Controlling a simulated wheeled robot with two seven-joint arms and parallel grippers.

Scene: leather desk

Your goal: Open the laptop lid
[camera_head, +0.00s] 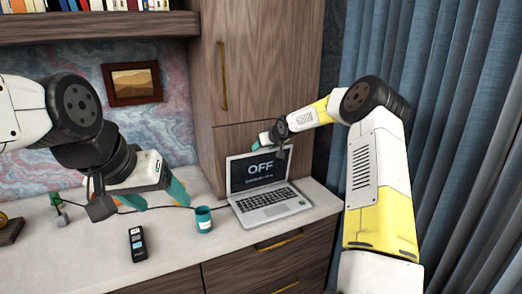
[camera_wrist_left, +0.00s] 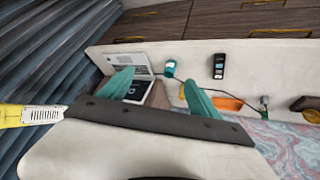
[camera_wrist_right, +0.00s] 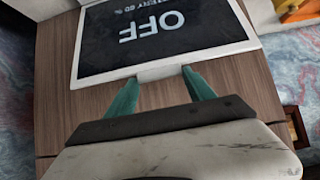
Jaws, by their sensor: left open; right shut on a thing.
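The silver laptop (camera_head: 268,203) stands on the white desk with its lid raised, keyboard showing. Its dark screen (camera_head: 258,172) reads "OFF" and also fills the top of the right wrist view (camera_wrist_right: 160,35). My right gripper (camera_head: 270,149) is at the lid's top edge, shut on the lid; in the right wrist view its teal fingers (camera_wrist_right: 160,82) meet that edge. My left gripper (camera_head: 160,198) is open and empty above the desk, left of the laptop. The laptop also shows beyond it in the left wrist view (camera_wrist_left: 126,60).
A teal cup (camera_head: 204,221) stands just left of the laptop. A black remote-like device (camera_head: 137,244) lies farther left. A thin dark cable (camera_head: 128,211) runs along the desk. A wooden cabinet (camera_head: 235,92) rises behind the laptop; blue curtains (camera_head: 455,120) hang at right.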

